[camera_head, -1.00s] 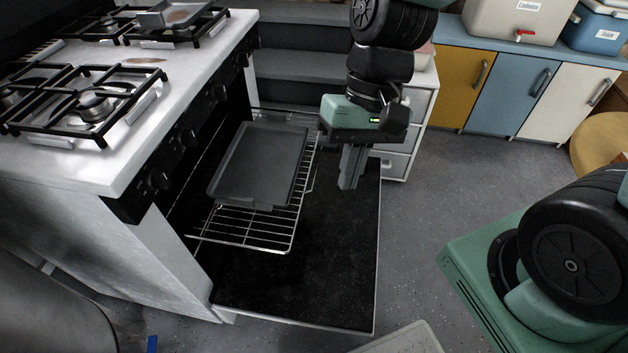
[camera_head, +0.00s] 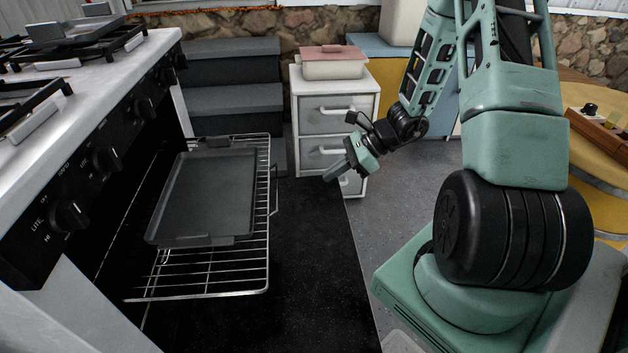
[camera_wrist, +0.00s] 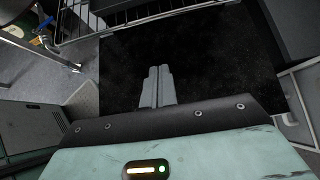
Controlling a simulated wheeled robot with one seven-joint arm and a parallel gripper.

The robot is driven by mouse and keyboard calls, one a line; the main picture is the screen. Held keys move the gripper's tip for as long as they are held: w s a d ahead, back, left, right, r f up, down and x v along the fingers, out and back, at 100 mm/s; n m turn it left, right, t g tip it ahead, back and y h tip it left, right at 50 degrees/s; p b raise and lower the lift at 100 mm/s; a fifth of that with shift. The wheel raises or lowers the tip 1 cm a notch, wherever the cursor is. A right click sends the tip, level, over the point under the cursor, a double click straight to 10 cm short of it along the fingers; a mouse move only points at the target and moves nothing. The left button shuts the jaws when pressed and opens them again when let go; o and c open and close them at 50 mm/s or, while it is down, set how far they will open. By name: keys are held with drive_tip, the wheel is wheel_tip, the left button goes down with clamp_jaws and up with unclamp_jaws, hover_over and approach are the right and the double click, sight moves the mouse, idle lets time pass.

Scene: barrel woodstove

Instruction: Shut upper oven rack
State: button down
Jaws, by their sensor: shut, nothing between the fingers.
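The upper oven rack (camera_head: 215,285) is a wire rack pulled out of the oven, with a dark grey baking tray (camera_head: 205,195) lying on it. Its edge also shows at the top of the wrist view (camera_wrist: 150,22). The black oven door (camera_head: 310,240) is folded down below the rack. My gripper (camera_head: 330,177) is shut and empty. It is to the right of the rack, apart from it, near the door's far right edge. In the wrist view, the closed fingers (camera_wrist: 156,72) point across the dark door toward the rack edge.
The stove top (camera_head: 95,65) with knobs is at the left. A white drawer unit (camera_head: 335,115) with a lidded dish (camera_head: 332,62) stands behind my gripper. Grey steps (camera_head: 235,100) are at the back. A yellow round table (camera_head: 598,150) is at the right.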

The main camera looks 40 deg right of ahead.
drive_tip(key=w+a+f+b, duration=0.2)
drive_tip(key=w+a+f, duration=0.2)
drive_tip(key=a, duration=0.4)
drive_tip(key=shift+w+a+f+b, duration=0.25)
drive_tip(key=shift+w+a+b, duration=0.1)
drive_tip(key=shift+w, duration=0.55)
drive_tip(key=shift+w+a, duration=0.1)
